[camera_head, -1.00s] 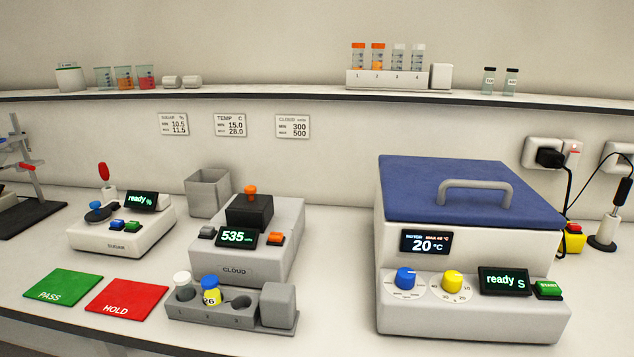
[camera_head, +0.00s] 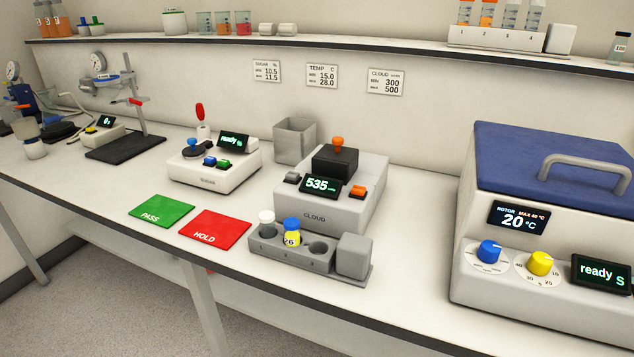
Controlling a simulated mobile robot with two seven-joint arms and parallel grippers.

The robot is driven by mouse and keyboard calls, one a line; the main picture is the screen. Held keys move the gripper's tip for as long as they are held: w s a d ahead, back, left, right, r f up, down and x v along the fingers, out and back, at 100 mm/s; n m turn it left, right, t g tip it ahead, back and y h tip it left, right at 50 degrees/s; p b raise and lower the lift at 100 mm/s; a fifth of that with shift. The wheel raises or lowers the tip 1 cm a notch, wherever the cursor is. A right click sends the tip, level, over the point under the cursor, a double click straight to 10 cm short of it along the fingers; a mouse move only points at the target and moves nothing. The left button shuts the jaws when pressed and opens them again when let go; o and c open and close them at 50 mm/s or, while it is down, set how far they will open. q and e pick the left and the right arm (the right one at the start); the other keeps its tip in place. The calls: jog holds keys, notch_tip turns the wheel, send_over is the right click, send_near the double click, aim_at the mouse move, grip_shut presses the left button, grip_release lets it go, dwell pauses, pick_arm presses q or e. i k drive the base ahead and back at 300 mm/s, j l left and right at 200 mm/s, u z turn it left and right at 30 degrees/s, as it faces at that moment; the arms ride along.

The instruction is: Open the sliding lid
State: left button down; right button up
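The centrifuge-like box at the right has a blue lid (camera_head: 530,165) with a grey bar handle (camera_head: 585,172); the lid lies flat on top, cut off by the right edge. The CLOUD device (camera_head: 330,205) stands mid-bench and reads 535. On its top sits a black block-shaped cover (camera_head: 335,161) with an orange knob (camera_head: 338,144). I cannot tell from the picture which of these covers slides. Neither of my grippers is in view.
A grey rack (camera_head: 320,260) holds a white-capped vial (camera_head: 267,222) and a blue-capped vial (camera_head: 291,231) in front of the CLOUD device. Green PASS (camera_head: 161,211) and red HOLD (camera_head: 214,230) mats lie left. A SUGAR device (camera_head: 214,168) stands behind them.

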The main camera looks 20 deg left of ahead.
aim_at(335, 152)
jog(key=k+j+u, duration=0.1)
jog(key=j+u, duration=0.9)
jog(key=k+l, duration=0.05)
jog(key=l, duration=0.05)
